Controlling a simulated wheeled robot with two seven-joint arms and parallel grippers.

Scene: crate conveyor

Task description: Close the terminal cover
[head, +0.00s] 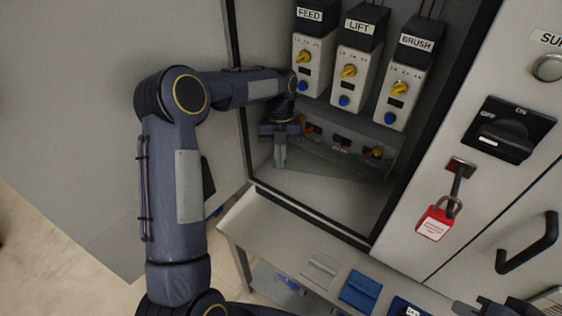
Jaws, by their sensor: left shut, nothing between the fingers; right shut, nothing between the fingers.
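A grey terminal box (359,157) sits low inside the open cabinet, below three labelled modules. Its front shows dark openings with small orange-red and yellow parts, so its inside is exposed. I cannot clearly tell the cover's outline from the box and cabinet floor. My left gripper (280,160) is inside the cabinet, shut and empty, pointing down at the left end of the terminal box. It hides that end, and I cannot tell whether it touches. My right gripper (484,307) shows only partly at the bottom right edge, shut and away from the cabinet opening.
Modules FEED (314,55), LIFT (354,65) and BRUSH (407,80) carry yellow knobs. The open cabinet door (110,110) stands left. A rotary switch (502,131), red padlock (435,222) and black handle (528,243) project at right. A shelf (265,226) lies below the cabinet.

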